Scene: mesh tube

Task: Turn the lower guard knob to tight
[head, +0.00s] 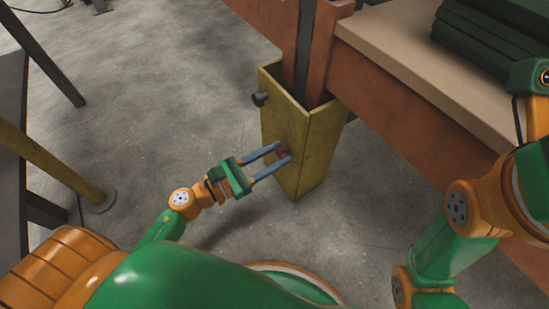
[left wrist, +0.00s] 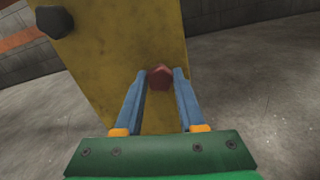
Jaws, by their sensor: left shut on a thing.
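A yellow, worn guard (head: 315,150) stands on the floor around the foot of a rack upright. The lower knob, small and dark red, sits between my fingertips in the head view (head: 283,152) and shows clearly in the left wrist view (left wrist: 160,77). My left gripper (head: 284,153) reaches the guard's face from the left and is shut on the red knob, one blue finger on each side. A second, black knob (head: 260,99) sticks out higher on the guard; it also shows at the upper left of the left wrist view (left wrist: 54,21). My right gripper is out of view.
A shelf (head: 400,55) on a rust-coloured beam (head: 430,115) runs to the right of the guard, with dark green stacked items (head: 490,35) on it. A yellow post (head: 55,165) stands at the left. Concrete floor (head: 160,90) between is clear.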

